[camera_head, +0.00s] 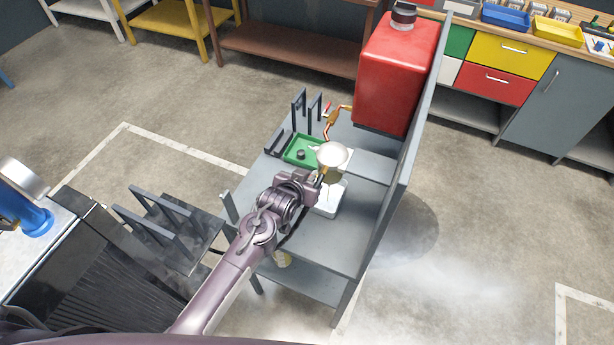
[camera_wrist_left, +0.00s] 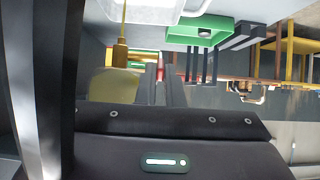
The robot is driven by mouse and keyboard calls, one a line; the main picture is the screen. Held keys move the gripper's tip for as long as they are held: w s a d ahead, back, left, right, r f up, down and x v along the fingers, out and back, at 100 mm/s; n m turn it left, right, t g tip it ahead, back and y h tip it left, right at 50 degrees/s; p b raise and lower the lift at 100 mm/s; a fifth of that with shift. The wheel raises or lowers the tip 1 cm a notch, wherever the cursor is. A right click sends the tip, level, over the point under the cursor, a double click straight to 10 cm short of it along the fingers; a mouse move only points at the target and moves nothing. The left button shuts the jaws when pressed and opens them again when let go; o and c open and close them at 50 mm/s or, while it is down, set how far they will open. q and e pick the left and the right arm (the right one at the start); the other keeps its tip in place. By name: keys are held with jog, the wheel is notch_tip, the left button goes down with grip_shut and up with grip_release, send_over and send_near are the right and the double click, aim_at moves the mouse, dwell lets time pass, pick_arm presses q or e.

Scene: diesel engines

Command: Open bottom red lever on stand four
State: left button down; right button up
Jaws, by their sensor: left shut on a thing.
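The grey stand (camera_head: 330,235) holds a red tank (camera_head: 395,75) with a copper pipe (camera_head: 332,122) coming from it. A red lever (camera_head: 327,107) shows high on that pipe. My left gripper (camera_head: 318,177) reaches over the stand beside the white funnel (camera_head: 332,154) and hides what it holds. In the left wrist view, my left gripper (camera_wrist_left: 161,80) has its fingers close together, with a red piece (camera_wrist_left: 161,65) at the tips, which looks like the bottom red lever. The lever's angle cannot be told. My right gripper is not in view.
A green tray (camera_head: 298,152) and dark upright brackets (camera_head: 305,108) stand at the stand's far side. A white container (camera_head: 330,200) is close to my gripper. The stand's tall side panel (camera_head: 400,180) bounds the right. Open floor lies beyond.

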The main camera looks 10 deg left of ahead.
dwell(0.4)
pick_arm(q)
jog(key=c, duration=1.6)
grip_release()
jog(key=shift+o, duration=0.2)
